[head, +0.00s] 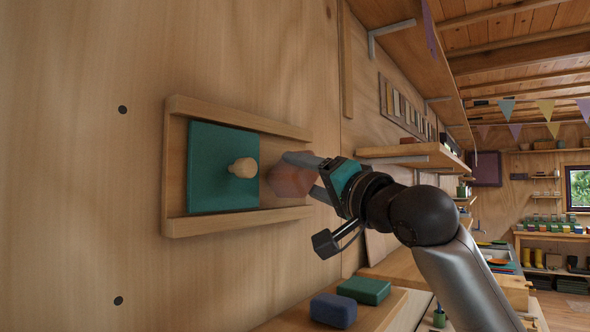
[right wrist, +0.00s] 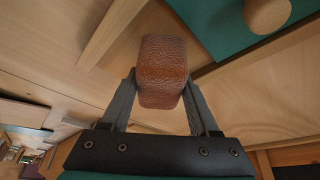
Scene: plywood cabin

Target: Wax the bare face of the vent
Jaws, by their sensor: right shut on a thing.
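The vent is a wooden frame (head: 176,150) with two rails on the plywood wall. A teal panel (head: 215,150) with a round wooden knob (head: 243,168) covers its left part; the part right of the panel is bare wood (head: 271,150). My right gripper (head: 305,172) is shut on a reddish-brown block (right wrist: 162,72), held at the vent's right end between the rails. The block also shows, faintly, in the head view (head: 291,180). I cannot tell whether it touches the bare wood. The teal panel (right wrist: 225,25) and knob (right wrist: 268,14) are at upper right in the wrist view. My left gripper is not in view.
A blue block (head: 333,310) and a green block (head: 363,290) lie on a wooden surface below the vent. A shelf (head: 410,152) juts from the wall right of my gripper. Dark bolt heads (head: 122,109) dot the wall at left.

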